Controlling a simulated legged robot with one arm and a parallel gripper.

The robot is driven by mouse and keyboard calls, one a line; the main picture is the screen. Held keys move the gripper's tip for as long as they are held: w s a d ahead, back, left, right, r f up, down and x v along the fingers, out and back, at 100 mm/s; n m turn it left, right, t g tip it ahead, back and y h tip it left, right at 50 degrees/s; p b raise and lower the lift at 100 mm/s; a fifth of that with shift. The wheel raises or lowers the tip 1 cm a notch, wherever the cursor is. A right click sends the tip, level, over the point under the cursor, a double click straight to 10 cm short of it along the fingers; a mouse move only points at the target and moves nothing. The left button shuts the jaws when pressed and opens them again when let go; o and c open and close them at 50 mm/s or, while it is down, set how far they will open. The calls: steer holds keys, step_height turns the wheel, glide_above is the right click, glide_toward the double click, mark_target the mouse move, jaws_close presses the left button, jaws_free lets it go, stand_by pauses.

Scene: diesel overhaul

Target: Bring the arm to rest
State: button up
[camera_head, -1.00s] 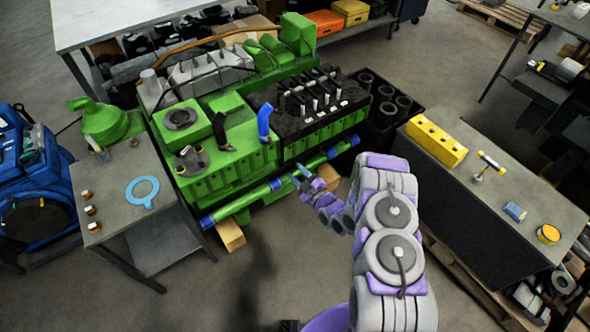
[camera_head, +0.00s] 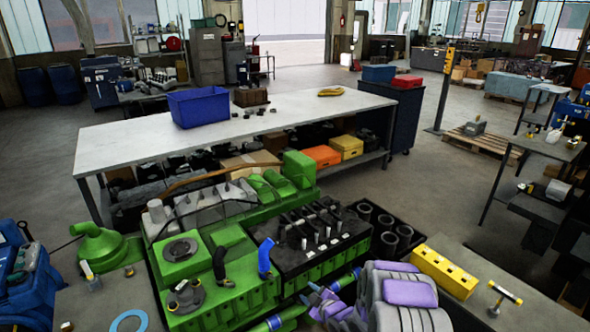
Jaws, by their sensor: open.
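My arm, in purple and grey segments, rises from the bottom edge right of centre in the head view. My gripper (camera_head: 315,297) is at the arm's far end, low in the picture, near the front right side of the green engine (camera_head: 215,295). Its jaws are small here but stand open, and I see nothing between them. Whether it touches the pipe along the engine's side I cannot tell.
A yellow block (camera_head: 444,271) and a small tool (camera_head: 504,297) lie on the right bench. A long bench (camera_head: 270,122) with a blue bin (camera_head: 198,107) stands behind the engine. A pallet (camera_head: 482,146) lies on open floor at the back right.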

steer(key=s+d+r+m+g+h, duration=0.4)
steer(key=d+r, duration=0.3)
steer(key=r, duration=0.4)
steer(key=s+d+r+m+g+h, duration=0.1)
steer(key=s+d+r+m+h, duration=0.1)
steer(key=s+r, duration=0.3)
steer(key=s+d+r+m+g+h, duration=0.1)
steer(key=s+d+r, duration=0.15)
steer(key=s, duration=0.55)
steer(key=s+a+r+m+g, duration=0.1)
steer(key=s+r+m+g, duration=0.1)
steer(key=s, duration=0.9)
steer(key=s+r+m+g, duration=0.2)
steer(key=s+r, duration=0.3)
steer(key=s, duration=0.6)
steer(key=s+a+r+m+g, duration=0.1)
steer(key=s+r+m+g, duration=0.1)
steer(key=s, duration=1)
steer(key=shift+a+r+g, duration=0.3)
steer(key=shift+r+g, duration=0.45)
steer(key=shift+g, duration=0.05)
